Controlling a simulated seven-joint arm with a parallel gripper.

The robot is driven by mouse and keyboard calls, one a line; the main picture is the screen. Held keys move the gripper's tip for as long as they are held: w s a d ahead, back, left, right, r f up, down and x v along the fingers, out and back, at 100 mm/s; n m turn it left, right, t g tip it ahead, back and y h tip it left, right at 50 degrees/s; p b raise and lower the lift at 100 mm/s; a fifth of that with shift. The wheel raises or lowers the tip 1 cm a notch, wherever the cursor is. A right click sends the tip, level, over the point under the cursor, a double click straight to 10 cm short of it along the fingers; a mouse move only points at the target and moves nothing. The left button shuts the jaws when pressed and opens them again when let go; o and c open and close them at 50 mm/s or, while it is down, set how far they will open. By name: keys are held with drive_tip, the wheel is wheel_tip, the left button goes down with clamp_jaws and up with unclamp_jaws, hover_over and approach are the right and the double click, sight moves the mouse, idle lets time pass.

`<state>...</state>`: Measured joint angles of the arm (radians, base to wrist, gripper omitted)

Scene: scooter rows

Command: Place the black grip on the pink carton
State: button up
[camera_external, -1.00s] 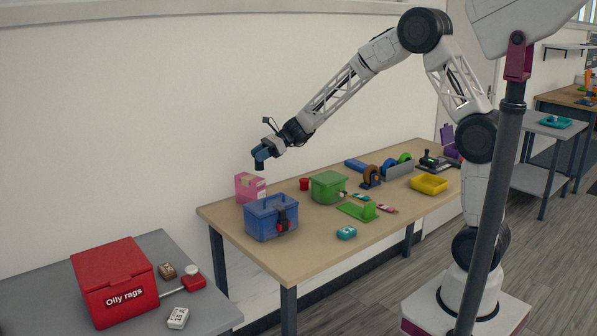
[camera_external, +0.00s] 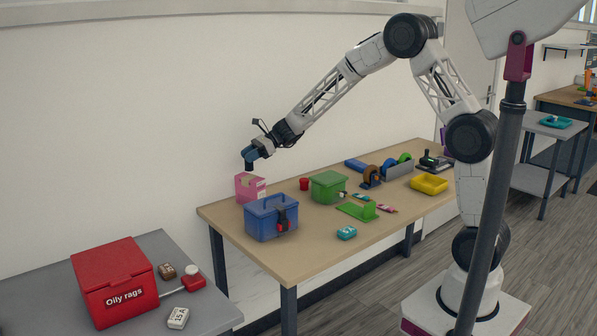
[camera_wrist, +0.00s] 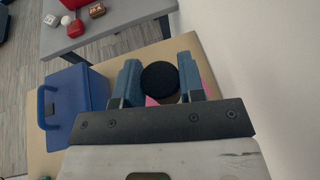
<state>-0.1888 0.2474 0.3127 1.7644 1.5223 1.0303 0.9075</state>
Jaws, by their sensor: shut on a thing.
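My gripper (camera_wrist: 160,82) is shut on the black grip (camera_wrist: 159,78), which shows as a dark round end between the two blue fingers in the wrist view. In the external view my gripper (camera_external: 250,160) is directly above the pink carton (camera_external: 249,192), and the dark grip (camera_external: 249,168) hangs below the fingertips. The grip's lower end is at or just above the carton's top; I cannot tell whether they touch. The carton stands upright at the far left of the wooden table. In the wrist view only slivers of pink show behind the fingers.
A blue box (camera_external: 264,219) stands close in front of the carton. The white wall (camera_external: 150,120) is close behind. A red bin (camera_external: 115,282) stands on the grey table at left.

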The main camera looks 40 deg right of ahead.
drive_tip(key=shift+f, duration=1.35)
drive_tip(key=shift+f, duration=0.2)
drive_tip(key=o, duration=0.9)
drive_tip(key=shift+r, duration=0.2)
drive_tip(key=v, duration=1.2)
